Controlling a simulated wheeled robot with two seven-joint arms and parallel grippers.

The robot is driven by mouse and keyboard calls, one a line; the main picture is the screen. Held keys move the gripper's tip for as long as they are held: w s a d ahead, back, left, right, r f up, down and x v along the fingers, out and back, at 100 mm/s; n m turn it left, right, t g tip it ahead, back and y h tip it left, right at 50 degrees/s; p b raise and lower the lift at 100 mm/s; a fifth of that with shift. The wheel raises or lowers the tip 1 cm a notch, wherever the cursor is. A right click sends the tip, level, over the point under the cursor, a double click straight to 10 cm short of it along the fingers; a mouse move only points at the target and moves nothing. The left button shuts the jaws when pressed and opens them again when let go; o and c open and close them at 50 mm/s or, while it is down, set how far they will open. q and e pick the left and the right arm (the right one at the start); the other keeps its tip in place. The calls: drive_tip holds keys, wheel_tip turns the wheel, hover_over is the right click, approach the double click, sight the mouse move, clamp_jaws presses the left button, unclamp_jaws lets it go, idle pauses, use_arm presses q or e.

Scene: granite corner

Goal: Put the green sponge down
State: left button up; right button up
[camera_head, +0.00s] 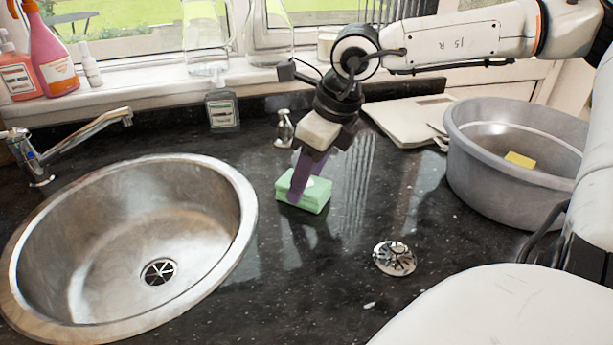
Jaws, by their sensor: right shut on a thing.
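The green sponge (314,196) is a small light-green block at or just above the dark granite counter, right of the round sink. My right gripper (305,182) points down over it, with purple fingers shut on the sponge. The fingers hide part of the sponge's top and near side. I cannot tell whether the sponge's underside touches the counter. My left gripper is not in view.
The steel sink (236,262) is at the left with a tap (75,145). A grey basin (470,170) holding a yellow sponge (520,160) stands at the right. A round metal strainer (394,258) lies in front. Bottles line the windowsill. Counter around the sponge is clear.

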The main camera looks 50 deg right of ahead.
drive_tip(key=shift+f+b, duration=0.25)
drive_tip(key=shift+b, duration=0.15)
drive_tip(key=o, duration=1.3)
drive_tip(key=shift+r, duration=0.1)
drive_tip(key=shift+r, duration=0.1)
drive_tip(key=shift+r+p, duration=0.2)
drive_tip(key=shift+p, duration=0.3)
drive_tip(key=v, duration=1.1)
drive_tip(key=shift+s+r, duration=0.15)
drive_tip(key=shift+r, duration=0.2)
